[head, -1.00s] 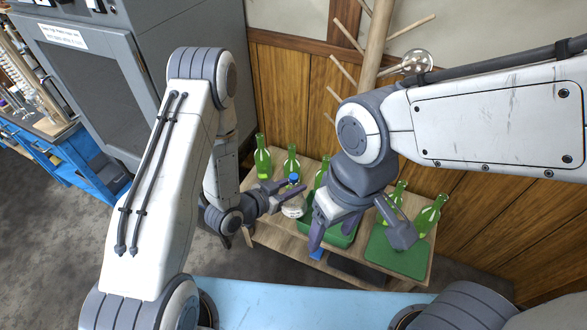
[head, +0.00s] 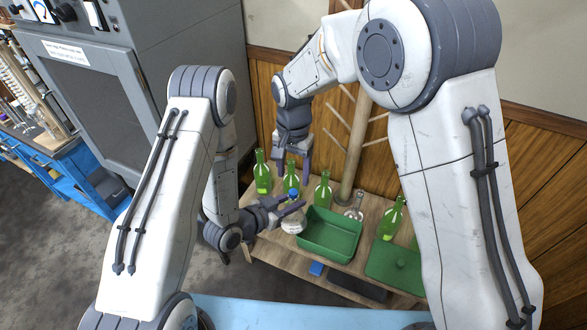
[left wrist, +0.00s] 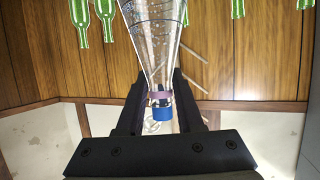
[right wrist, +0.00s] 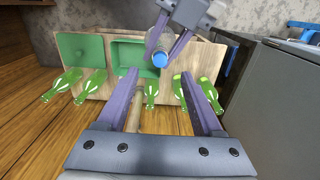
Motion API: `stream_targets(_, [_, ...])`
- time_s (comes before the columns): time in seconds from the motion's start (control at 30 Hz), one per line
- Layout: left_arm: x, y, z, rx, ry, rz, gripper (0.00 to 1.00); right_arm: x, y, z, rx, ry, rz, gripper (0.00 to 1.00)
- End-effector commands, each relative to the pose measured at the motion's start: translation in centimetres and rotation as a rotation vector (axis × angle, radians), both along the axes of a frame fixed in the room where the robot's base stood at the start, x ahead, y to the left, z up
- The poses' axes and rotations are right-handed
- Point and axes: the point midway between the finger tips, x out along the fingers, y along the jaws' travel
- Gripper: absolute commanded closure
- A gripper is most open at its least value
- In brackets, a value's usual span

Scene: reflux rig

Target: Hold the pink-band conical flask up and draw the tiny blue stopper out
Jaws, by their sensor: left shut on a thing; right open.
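The conical flask (head: 292,225) is clear, and its neck is held by my left gripper (head: 287,204) above the table's left front. In the left wrist view the flask (left wrist: 157,45) shows its pink band (left wrist: 160,96) between the jaws. The blue stopper (head: 293,195) sits in the flask's mouth, and it also shows in the left wrist view (left wrist: 160,113) and the right wrist view (right wrist: 160,60). My right gripper (head: 293,168) is open and empty, above and behind the stopper. In the right wrist view the stopper appears between its spread fingers (right wrist: 160,76), apart from them.
Several green bottles (head: 263,180) stand along the back of the wooden table (head: 272,248). A small clear flask (head: 355,209) stands behind the tray, near a wooden peg rack (head: 356,150).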

Motion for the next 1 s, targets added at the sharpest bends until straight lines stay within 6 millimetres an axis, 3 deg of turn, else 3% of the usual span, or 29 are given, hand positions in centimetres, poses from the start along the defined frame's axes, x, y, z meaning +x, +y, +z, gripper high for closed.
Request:
stream_targets(0.5, [0.0, 0.0, 0.0, -0.001, -0.001, 0.000, 1.00, -0.1, 0.0, -5.7, -0.001, 0.003, 0.003, 0.32])
stream_targets(0.9, [0.0, 0.0, 0.0, -0.001, -0.001, 0.000, 1.00, -0.1, 0.0, -6.3, 0.000, 0.001, 0.003, 0.32])
stream_targets(0.93, [0.0, 0.0, 0.0, -0.001, -0.001, 0.000, 1.00, -0.1, 0.0, -6.3, 0.000, 0.001, 0.003, 0.40])
stream_targets(1.0, [0.0, 0.0, 0.0, -0.001, -0.001, 0.000, 1.00, -0.1, 0.0, -6.3, 0.000, 0.001, 0.003, 0.67])
